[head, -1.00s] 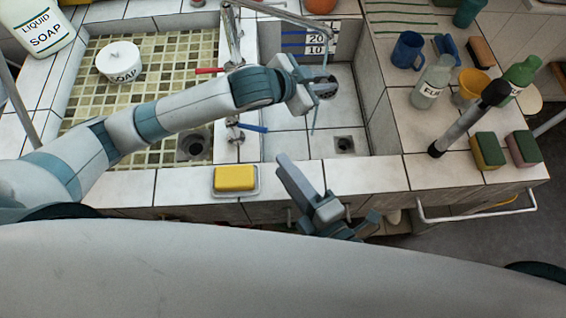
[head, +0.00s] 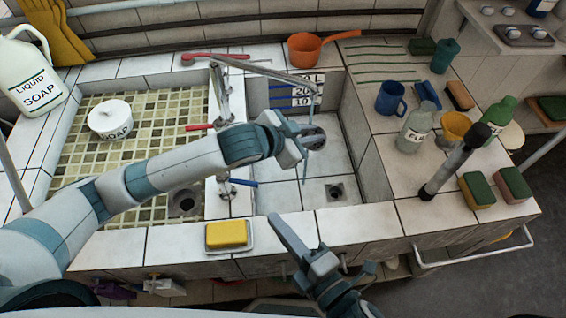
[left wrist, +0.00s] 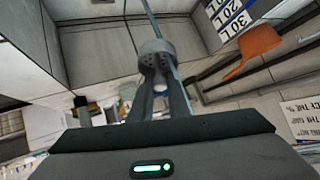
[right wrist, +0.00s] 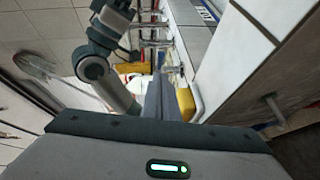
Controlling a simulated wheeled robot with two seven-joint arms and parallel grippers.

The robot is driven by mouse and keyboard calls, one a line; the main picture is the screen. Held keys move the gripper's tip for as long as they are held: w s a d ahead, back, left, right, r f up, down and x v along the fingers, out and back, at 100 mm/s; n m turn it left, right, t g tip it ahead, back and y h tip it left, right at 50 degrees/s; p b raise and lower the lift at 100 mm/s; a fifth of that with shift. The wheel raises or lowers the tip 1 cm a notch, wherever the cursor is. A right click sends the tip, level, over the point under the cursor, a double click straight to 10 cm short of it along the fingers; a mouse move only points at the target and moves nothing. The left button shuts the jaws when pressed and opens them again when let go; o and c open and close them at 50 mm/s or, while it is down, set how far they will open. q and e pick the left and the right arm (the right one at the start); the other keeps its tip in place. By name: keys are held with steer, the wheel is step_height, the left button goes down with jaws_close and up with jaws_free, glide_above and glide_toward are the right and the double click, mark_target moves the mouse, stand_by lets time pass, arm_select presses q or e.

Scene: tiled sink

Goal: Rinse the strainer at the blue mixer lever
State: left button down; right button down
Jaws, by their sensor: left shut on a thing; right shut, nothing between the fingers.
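My left gripper (head: 306,140) hangs over the right basin, shut on a grey strainer (head: 315,138). In the left wrist view the strainer (left wrist: 157,58) shows as a short grey cylinder with holes, between the fingers. A thin blue-grey vertical line (head: 305,168) runs beside it; I cannot tell for certain whether it is water. The blue mixer lever (head: 243,183) sticks out to the right at the base of the tap (head: 224,95) between the basins. My right gripper (head: 278,225) is shut and empty in front of the sink's front edge, right of the yellow sponge.
The yellow sponge (head: 226,233) lies in a dish on the front ledge. A red lever (head: 200,127) points left. The right counter holds a blue mug (head: 391,98), bottles, a plunger-like tool (head: 455,160) and sponges. An orange pan (head: 308,48) stands behind the basin. The tiled front ledge right of my right gripper is clear.

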steer(key=shift+s+a+r+n+g+y, duration=0.1)
steer(key=shift+a+n+g+y, duration=0.2)
steer(key=shift+n+g+y, duration=0.3)
steer(key=shift+s+a+r+n+g+y, duration=0.1)
steer(key=shift+a+n+g+y, duration=0.15)
steer(key=shift+n+g+y, duration=0.35)
steer(key=shift+d+f+n+g+y, duration=0.1)
steer(key=shift+d+n+g+y, duration=0.1)
steer(key=shift+n+g+y, duration=0.55)
steer(key=shift+w+d+f+n+g+y, duration=0.15)
steer(key=shift+d+n+g+y, duration=0.4)
steer(key=shift+d+g+y, duration=0.35)
steer(key=shift+w+d+g, duration=0.15)
steer(key=shift+d+g, duration=0.1)
steer(key=shift+d, duration=0.25)
steer(key=shift+w+d+g, duration=0.15)
steer(key=shift+d+g, duration=0.05)
steer(key=shift+d, duration=0.3)
steer(key=shift+a, duration=0.1)
